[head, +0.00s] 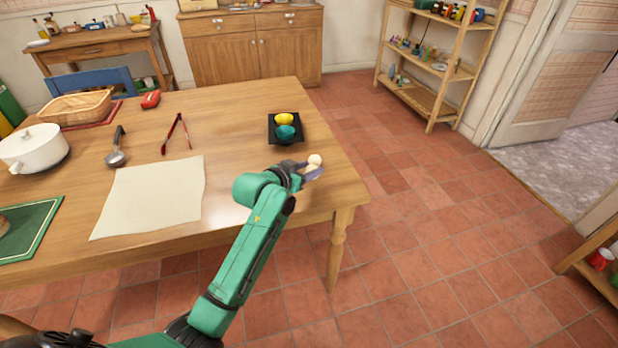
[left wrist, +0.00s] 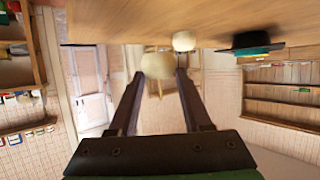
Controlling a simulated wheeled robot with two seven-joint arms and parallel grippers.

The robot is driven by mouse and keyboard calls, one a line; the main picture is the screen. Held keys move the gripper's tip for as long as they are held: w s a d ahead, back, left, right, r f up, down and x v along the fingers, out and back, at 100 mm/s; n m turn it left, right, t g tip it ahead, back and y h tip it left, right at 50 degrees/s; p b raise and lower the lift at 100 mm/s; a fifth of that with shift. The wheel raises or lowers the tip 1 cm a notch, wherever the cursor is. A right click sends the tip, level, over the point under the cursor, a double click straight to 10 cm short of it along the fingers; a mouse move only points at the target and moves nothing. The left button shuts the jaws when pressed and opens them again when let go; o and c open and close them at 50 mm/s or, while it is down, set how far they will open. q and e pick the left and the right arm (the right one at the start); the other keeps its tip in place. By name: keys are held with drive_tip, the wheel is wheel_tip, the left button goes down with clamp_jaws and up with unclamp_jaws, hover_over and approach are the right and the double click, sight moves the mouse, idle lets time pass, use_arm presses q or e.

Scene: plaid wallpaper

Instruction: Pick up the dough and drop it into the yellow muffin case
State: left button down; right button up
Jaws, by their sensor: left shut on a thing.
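My left gripper (head: 311,171) is near the right edge of the wooden table, its fingers shut on a pale ball of dough (left wrist: 157,66). In the left wrist view the dough sits between the fingertips (left wrist: 160,74). A second pale dough ball (left wrist: 184,41) shows just beyond it, at the table; in the head view the pale balls overlap at the gripper. The yellow muffin case (head: 284,118) sits on a black tray (head: 271,127) behind and left of the gripper, beside a teal case (head: 287,132). My right gripper is out of view.
The wooden table (head: 225,100) holds a cream sheet (head: 150,195), a ladle (head: 116,150), red tongs (head: 177,133), a white pot (head: 33,148) and a wicker basket (head: 75,107) to the left. The tabletop between sheet and tray is clear. A shelf (head: 430,65) stands on the tiled floor.

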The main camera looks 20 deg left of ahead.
sight(309, 170)
use_arm(q)
wheel_tip(309, 170, up, 16)
drive_tip(key=shift+p, duration=0.45)
